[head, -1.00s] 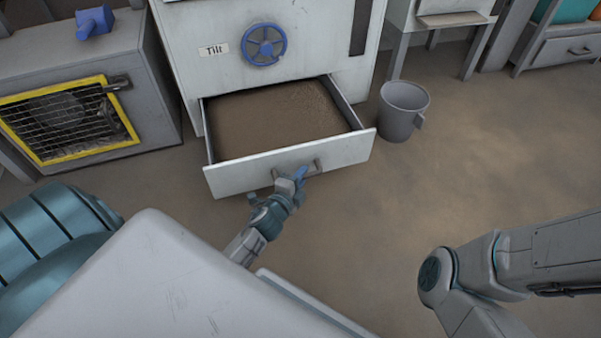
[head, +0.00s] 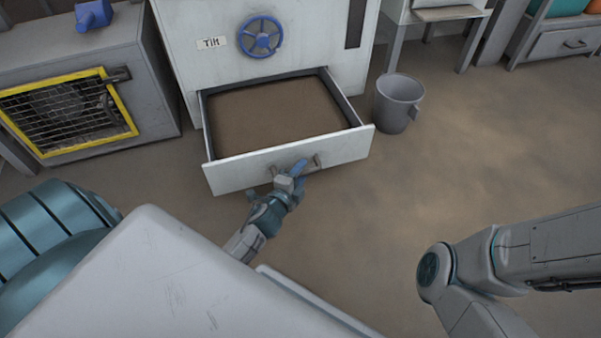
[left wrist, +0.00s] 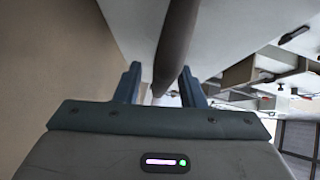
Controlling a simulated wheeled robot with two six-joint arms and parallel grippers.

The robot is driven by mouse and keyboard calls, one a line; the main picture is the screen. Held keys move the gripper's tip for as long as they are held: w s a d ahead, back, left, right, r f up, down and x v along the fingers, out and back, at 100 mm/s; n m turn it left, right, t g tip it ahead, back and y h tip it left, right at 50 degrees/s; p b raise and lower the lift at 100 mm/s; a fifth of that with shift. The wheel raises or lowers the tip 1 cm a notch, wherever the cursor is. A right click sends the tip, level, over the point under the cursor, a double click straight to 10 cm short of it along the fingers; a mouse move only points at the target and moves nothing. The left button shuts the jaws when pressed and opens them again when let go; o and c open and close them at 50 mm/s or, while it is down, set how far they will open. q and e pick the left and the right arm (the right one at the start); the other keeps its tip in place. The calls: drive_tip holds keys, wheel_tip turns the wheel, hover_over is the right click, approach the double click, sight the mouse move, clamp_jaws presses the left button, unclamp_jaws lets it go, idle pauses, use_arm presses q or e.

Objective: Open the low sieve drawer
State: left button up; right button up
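The low sieve drawer (head: 240,177) is pulled well out of the white machine, and its brown sieve bed (head: 275,115) shows inside. My left gripper (head: 298,172) is at the grey bar handle (head: 315,162) on the drawer front. The exact finger contact is hard to see. My right gripper is not in view; only my right arm shows at the lower right.
A blue handwheel (head: 261,37) and a "Tilt" label (head: 211,43) are above the drawer. A grey bucket (head: 398,103) stands close to the drawer's right side. A yellow-framed mesh unit (head: 68,112) is at left. The floor at right is clear.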

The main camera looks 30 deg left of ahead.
use_arm(q)
drive_tip(key=shift+s, duration=0.1)
drive_tip(key=s+r+b, duration=0.1)
drive_tip(key=s, duration=0.9)
drive_tip(key=shift+s+d+r+b, duration=0.25)
drive_tip(key=shift+d+b, duration=0.1)
